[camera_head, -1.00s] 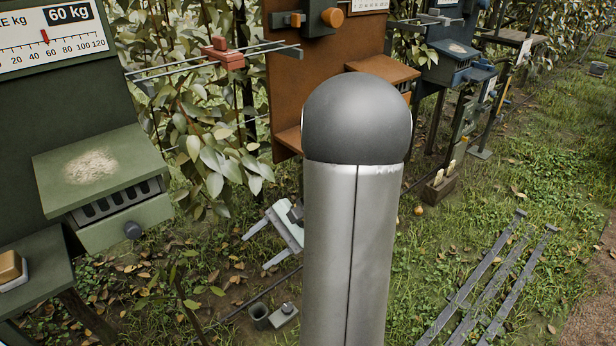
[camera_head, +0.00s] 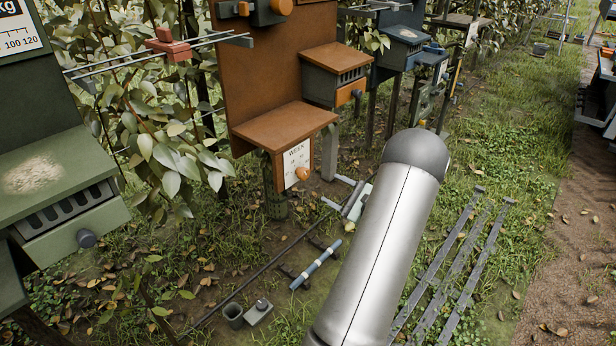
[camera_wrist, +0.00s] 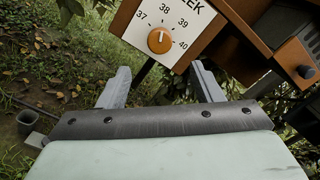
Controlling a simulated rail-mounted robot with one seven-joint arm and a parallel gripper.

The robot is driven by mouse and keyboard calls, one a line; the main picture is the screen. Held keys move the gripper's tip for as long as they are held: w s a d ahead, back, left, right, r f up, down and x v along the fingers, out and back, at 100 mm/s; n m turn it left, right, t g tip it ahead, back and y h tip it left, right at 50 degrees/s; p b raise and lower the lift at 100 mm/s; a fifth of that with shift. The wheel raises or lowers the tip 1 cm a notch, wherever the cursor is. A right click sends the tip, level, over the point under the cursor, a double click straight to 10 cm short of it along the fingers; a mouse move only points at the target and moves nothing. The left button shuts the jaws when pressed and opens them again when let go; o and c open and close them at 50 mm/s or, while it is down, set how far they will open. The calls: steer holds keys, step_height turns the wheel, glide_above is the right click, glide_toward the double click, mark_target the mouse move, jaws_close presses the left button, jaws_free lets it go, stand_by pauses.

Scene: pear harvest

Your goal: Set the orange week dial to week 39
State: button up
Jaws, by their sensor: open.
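The orange week dial (camera_head: 303,174) sits low on a white plate marked WEEK (camera_head: 294,157), on the front of a brown station. In the wrist view the dial (camera_wrist: 160,40) shows close up, with 37, 38, 39 and 40 around it. Its pale pointer mark points up, roughly at 38. My gripper (camera_wrist: 160,84) is open and empty. Its two fingers reach toward the plate, one to each side below the dial, apart from it. In the head view my arm partly hides the gripper.
A brown shelf (camera_head: 285,120) juts out above the dial plate. A green station (camera_head: 60,190) is at left. Metal rails (camera_head: 445,260) lie on the grass at right.

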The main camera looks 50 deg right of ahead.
mark_target(307, 175)
steer(key=w, duration=1.1)
steer(key=shift+d, duration=0.3)
steer(key=shift+s, duration=0.1)
steer(key=c, duration=1)
